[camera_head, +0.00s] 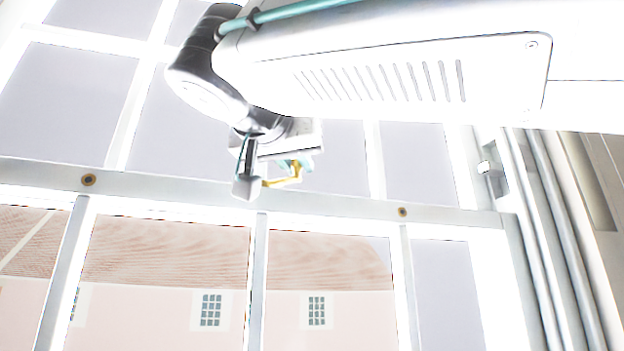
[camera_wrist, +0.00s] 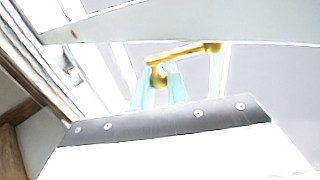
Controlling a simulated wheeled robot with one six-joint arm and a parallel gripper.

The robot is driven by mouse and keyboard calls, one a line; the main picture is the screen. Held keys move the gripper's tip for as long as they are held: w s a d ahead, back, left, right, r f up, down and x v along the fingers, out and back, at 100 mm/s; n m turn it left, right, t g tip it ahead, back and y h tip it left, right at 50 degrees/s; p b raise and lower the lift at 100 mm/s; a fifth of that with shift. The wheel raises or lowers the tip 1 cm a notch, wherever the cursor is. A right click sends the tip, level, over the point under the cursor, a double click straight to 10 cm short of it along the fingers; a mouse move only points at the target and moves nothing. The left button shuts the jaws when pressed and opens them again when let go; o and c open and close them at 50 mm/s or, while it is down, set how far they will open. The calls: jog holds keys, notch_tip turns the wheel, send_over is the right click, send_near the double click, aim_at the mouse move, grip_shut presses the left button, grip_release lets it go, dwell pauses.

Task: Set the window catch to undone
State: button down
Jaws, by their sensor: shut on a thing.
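The window catch (camera_head: 284,182) is a brass lever on the window's pale horizontal rail, near the middle of the head view. In the wrist view the catch (camera_wrist: 187,53) shows as a slanting bar with a round knob at its right end and a rounded pivot part lower left. My gripper (camera_wrist: 160,80) has pale teal fingers, one on each side of the brass near the pivot end, and is shut on the catch. In the head view my gripper (camera_head: 300,164) is partly hidden behind my wrist. The exact finger contact is hard to see.
The window rail (camera_head: 340,203) runs across the view, with small brass-coloured discs on it. Glazing bars (camera_head: 257,280) divide the panes, and a pink building with a tiled roof shows outside. A white latch-like block (camera_head: 489,170) and the window's side frame (camera_head: 545,230) stand at right.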

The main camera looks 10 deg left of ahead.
aim_at(295, 160)
jog(key=shift+s+a+f+m+g+h, duration=0.1)
jog(key=shift+s+a+m+g+h, duration=0.45)
jog(key=shift+m+h, duration=1)
jog(key=shift+s+a+r+m+g+h, duration=0.15)
jog(key=shift+s+m+g+h, duration=0.6)
jog(key=shift+h, duration=1.45)
jog(key=shift+s+a+f+m+g+h, duration=0.15)
jog(key=shift+s+a+m+g+h, duration=0.45)
jog(key=shift+m+h, duration=1.1)
jog(key=shift+w+d+g+h, duration=0.15)
jog(key=shift+w+g+h, duration=0.05)
jog(key=shift+g+h, duration=0.1)
jog(key=c, duration=1.4)
grip_release()
jog(key=shift+c, duration=0.2)
